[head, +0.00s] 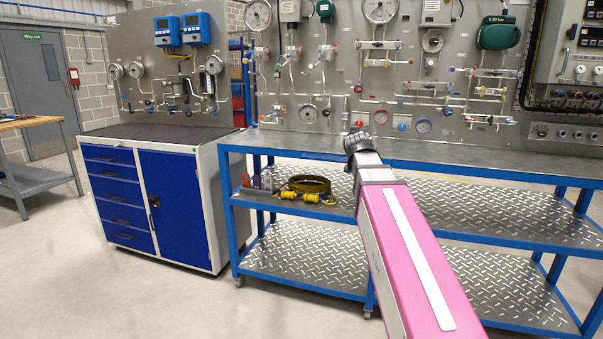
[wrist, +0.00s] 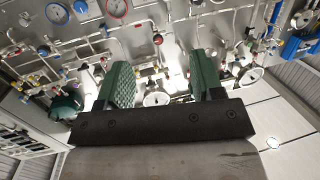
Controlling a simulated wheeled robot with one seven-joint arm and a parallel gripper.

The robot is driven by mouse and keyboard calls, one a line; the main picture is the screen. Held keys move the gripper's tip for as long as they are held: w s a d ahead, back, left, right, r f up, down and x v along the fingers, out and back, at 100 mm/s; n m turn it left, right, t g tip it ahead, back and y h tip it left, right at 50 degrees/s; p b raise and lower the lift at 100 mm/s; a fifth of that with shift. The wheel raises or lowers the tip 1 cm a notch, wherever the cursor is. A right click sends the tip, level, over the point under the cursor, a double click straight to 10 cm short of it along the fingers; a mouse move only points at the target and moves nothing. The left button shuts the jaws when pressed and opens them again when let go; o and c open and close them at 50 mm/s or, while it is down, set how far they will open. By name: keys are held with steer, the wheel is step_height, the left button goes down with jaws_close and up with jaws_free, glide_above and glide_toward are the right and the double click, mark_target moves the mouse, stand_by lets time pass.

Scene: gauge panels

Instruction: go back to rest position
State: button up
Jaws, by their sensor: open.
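My pink arm reaches forward in the head view, over the near side of the blue-framed workbench (head: 480,163). The far end of the arm, grey and black, shows in front of the bench top. The fingers of my gripper cannot be made out in the head view. In the wrist view my gripper (wrist: 158,85) shows two green ridged fingers standing well apart, with nothing between them. Behind them the gauge panel (wrist: 140,30) appears upside down, at some distance from the fingers.
A blue drawer cabinet (head: 170,200) stands left of the workbench. A yellow-and-black coil (head: 308,188) and small items lie on the bench's middle shelf. The upright gauge panel (head: 340,95) with pipes and dials rises behind. Grey floor (head: 190,300) is open in front of the cabinet.

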steer(key=s+f+g, duration=0.4)
steer(key=s+f, duration=0.1)
steer(key=f, duration=0.8)
steer(key=s+d+f+g, duration=0.1)
steer(key=s+f+g, duration=0.35)
steer(key=f, duration=0.75)
steer(key=s+f+g, duration=0.3)
steer(key=s+f, duration=0.2)
steer(key=f, duration=0.8)
steer(key=s+f+n+g+y, duration=0.1)
steer(key=s+f+g, duration=0.4)
steer(key=s+f, duration=0.5)
steer(key=shift+s+a+y, duration=0.35)
steer(key=shift+s+y, duration=0.05)
steer(key=shift+s, duration=0.7)
